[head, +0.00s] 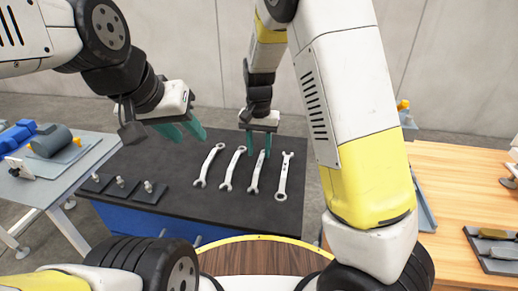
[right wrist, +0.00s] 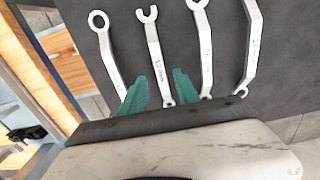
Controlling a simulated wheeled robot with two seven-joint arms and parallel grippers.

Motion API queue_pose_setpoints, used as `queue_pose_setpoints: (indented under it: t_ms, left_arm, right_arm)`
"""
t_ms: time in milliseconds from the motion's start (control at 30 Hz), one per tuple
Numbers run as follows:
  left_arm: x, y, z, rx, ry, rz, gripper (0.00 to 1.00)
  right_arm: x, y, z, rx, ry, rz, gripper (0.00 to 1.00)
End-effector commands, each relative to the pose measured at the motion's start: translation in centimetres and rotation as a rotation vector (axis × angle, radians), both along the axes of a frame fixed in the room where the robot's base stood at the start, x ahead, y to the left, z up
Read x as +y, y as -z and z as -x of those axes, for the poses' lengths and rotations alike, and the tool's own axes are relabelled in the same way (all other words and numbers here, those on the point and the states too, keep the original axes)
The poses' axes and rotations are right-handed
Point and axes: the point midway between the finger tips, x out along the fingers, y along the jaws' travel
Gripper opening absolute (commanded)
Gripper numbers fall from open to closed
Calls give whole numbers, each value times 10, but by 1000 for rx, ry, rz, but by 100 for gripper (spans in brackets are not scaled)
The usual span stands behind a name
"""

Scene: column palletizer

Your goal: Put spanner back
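Several silver spanners lie side by side on a dark tabletop (head: 225,207) in the head view. From left they are a first spanner (head: 207,167), a second spanner (head: 231,171), a third spanner (head: 256,175) and a fourth spanner (head: 283,178), whose ring end points toward me. My right gripper (head: 258,143) is over the far end of the third spanner, fingers apart. In the right wrist view that spanner (right wrist: 156,55) runs between the teal fingers (right wrist: 159,85); contact cannot be told. My left gripper (head: 184,131) is open and empty, above the table's far left part.
Three dark plates with small metal pegs (head: 121,186) sit at the tabletop's left. A grey table (head: 75,175) with blue and grey parts stands further left. A wooden table (head: 455,180) with a dark tray (head: 485,258) is at the right. The near tabletop is clear.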

Motion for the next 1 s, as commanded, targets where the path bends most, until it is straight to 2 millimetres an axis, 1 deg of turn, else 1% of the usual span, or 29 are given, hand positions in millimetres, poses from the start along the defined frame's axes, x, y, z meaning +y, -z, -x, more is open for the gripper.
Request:
queue_pose_setpoints:
  t_ms: [33, 100, 200, 400, 467, 533, 667, 700, 767, 900, 967, 1000]
  left_arm:
    - [0, 0, 0, 0, 0, 0, 36]
    - [0, 0, 0, 0, 0, 0, 36]
    - [0, 0, 0, 0, 0, 0, 36]
    - [0, 0, 0, 0, 0, 0, 36]
    - [0, 0, 0, 0, 0, 0, 36]
    - [0, 0, 0, 0, 0, 0, 36]
    - [0, 0, 0, 0, 0, 0, 36]
    - [0, 0, 0, 0, 0, 0, 36]
    - [0, 0, 0, 0, 0, 0, 36]
    - [0, 0, 0, 0, 0, 0, 36]
    - [0, 0, 0, 0, 0, 0, 36]
    - [0, 0, 0, 0, 0, 0, 36]
  right_arm:
    - [1, -13, -1, -4, -1, -3, 38]
    - [1, -26, 0, -4, 0, -2, 38]
    - [1, -42, 0, -2, 0, -3, 38]
    - [-2, -60, 2, -1, 1, -7, 38]
    - [-6, -67, 5, -5, 0, -24, 38]
    - [-16, -78, 11, -15, -4, -58, 38]
    - [-43, -110, 35, -60, -28, -148, 38]
    - [-52, -121, 45, -83, -39, -175, 38]
    - [-65, -136, 60, -120, -59, -209, 38]
    - [-93, -166, 100, -227, -108, -255, 38]
    - [-103, -176, 118, -278, -131, -260, 38]
    - [-110, -181, 130, -313, -146, -257, 38]
